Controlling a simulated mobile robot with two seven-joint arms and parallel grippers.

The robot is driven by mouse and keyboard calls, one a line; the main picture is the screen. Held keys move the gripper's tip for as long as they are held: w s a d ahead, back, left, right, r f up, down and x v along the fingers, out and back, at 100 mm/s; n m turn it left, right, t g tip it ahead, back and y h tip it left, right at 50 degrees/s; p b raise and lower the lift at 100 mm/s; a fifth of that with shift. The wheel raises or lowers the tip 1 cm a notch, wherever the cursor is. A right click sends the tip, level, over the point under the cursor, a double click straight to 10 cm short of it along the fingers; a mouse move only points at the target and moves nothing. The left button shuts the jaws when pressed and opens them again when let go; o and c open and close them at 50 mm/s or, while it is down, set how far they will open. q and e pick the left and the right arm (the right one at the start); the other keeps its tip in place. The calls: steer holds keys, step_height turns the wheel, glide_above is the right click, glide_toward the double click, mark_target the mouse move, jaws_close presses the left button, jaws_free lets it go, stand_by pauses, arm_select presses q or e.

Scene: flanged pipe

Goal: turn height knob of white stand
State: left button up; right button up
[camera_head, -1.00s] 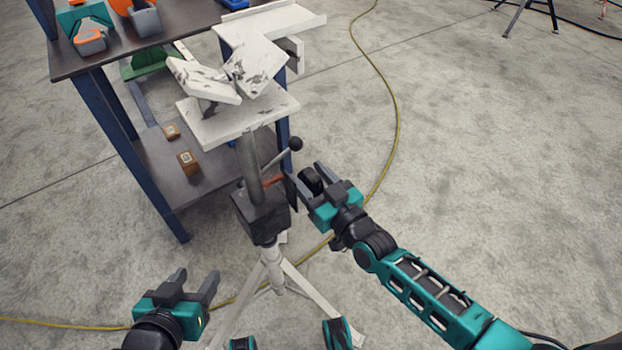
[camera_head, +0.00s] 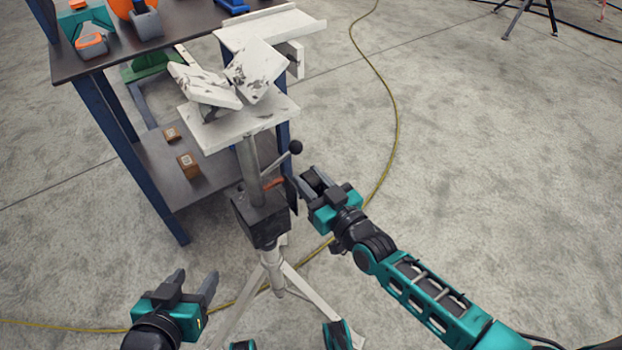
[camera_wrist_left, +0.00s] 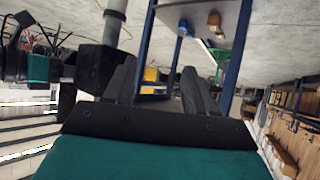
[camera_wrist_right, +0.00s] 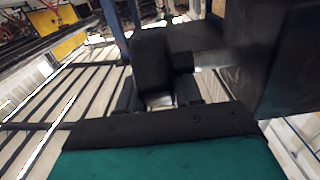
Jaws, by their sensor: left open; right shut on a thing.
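The white stand (camera_head: 212,136) stands upright in front of the shelf table, with a scuffed white V-shaped top on a grey post (camera_head: 249,165). The post enters a black box (camera_head: 262,222) above white tripod legs. The black height knob (camera_wrist_right: 152,55) sticks out from the box's side on a short shaft, seen in the right wrist view. My right gripper (camera_head: 312,183) is shut on this knob, right of the box; its fingers partly hide it. My left gripper (camera_head: 194,287) is open and empty, low and left of the stand, apart from it.
A lever with a black ball (camera_head: 295,147) juts out above the box. The dark shelf table (camera_head: 150,52) holds tools on top and small brown boxes (camera_head: 188,165) below. A yellow cable (camera_head: 395,120) runs across the floor. The floor at right is mostly clear.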

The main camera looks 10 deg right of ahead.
steer(key=shift+r+p, duration=0.2)
steer(key=shift+p, duration=0.2)
steer(key=g+p, duration=0.1)
steer(key=p, duration=0.2)
steer(key=g+h+p, duration=0.1)
steer(key=g+p, duration=0.1)
steer(key=p, duration=0.2)
steer(key=g+p, duration=0.1)
steer(key=p, duration=0.3)
steer(key=shift+w+a+g+h, duration=0.15)
steer(key=shift+w+g+h, duration=0.15)
steer(key=shift+w+h, duration=0.1)
steer(key=shift+p, duration=0.5)
steer(key=shift+f+g+p, duration=0.15)
steer(key=shift+g+p, duration=0.45)
steer(key=shift+p, duration=0.05)
arm_select(q)
steer(key=s+a+r+y, duration=0.1)
steer(key=a+r, duration=0.2)
steer(key=r, duration=0.7)
steer(key=shift+s+r+p, duration=0.2)
steer(key=shift+p, duration=0.2)
arm_select(e)
steer(key=shift+f+g+h, duration=0.2)
steer(key=shift+g+h, duration=0.1)
arm_select(q)
steer(key=shift+s+a+f, duration=0.1)
steer(key=shift+s+f, duration=0.05)
steer(key=shift+f, duration=0.1)
